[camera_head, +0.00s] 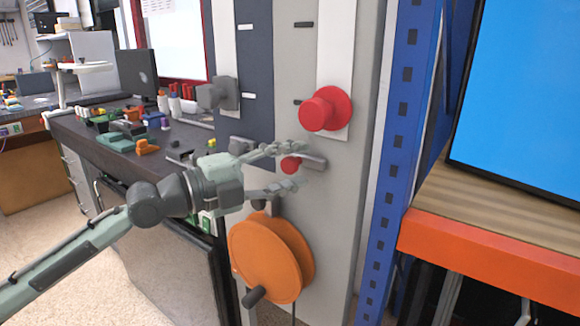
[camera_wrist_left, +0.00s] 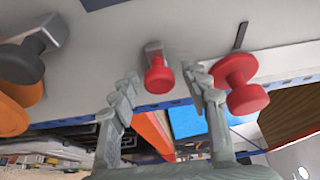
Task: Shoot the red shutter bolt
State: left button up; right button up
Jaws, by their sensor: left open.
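The shutter bolt's small red knob (camera_head: 291,164) sticks out from a short grey bar (camera_head: 315,162) on the light grey panel. My left gripper (camera_head: 300,167) is open at the knob, with one finger above it and one below it in the head view. In the left wrist view the knob (camera_wrist_left: 159,80) shows between the two fingertips (camera_wrist_left: 161,75), with visible gaps on both sides. I cannot tell how deep the knob sits between the fingers. My right gripper is not in view.
A larger red round knob (camera_head: 326,109) sits on a white strip just above. An orange wheel (camera_head: 265,262) with a dark handle is below. A blue rack post (camera_head: 394,130) stands at the right.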

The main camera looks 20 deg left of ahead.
pick_arm(q)
jog(key=shift+a, duration=0.1)
jog(key=v, duration=0.5)
jog(key=shift+f, duration=0.2)
send_near(288, 170)
jog(key=shift+s+a+r, duration=0.25)
jog(key=shift+s+a, duration=0.15)
jog(key=shift+s, duration=0.15)
jog(key=s+a+f+n+g+y, duration=0.15)
jog(key=f+n, duration=0.25)
jog(key=f, duration=0.6)
jog(key=a+f+n+g+y, duration=0.1)
jog(key=a+f+n+y, duration=0.2)
jog(key=f, duration=0.7)
jog(key=a+f+n+g+y, duration=0.1)
jog(key=f+n+y, duration=0.2)
jog(key=f+n, duration=0.5)
jog(key=s+f+n+g+y, duration=0.2)
jog(key=s+f, duration=0.3)
jog(key=f, duration=0.3)
jog(key=s+d+f+n+g+y, duration=0.1)
jog(key=s+f+n, duration=0.3)
jog(key=f, duration=0.4)
jog(key=s+f+n+g+y, duration=0.3)
jog(key=s+f, duration=0.3)
jog(key=f, duration=0.2)
jog(key=shift+d+f+n, duration=0.2)
jog(key=shift+d+n, duration=0.05)
jog(key=shift+n, duration=0.25)
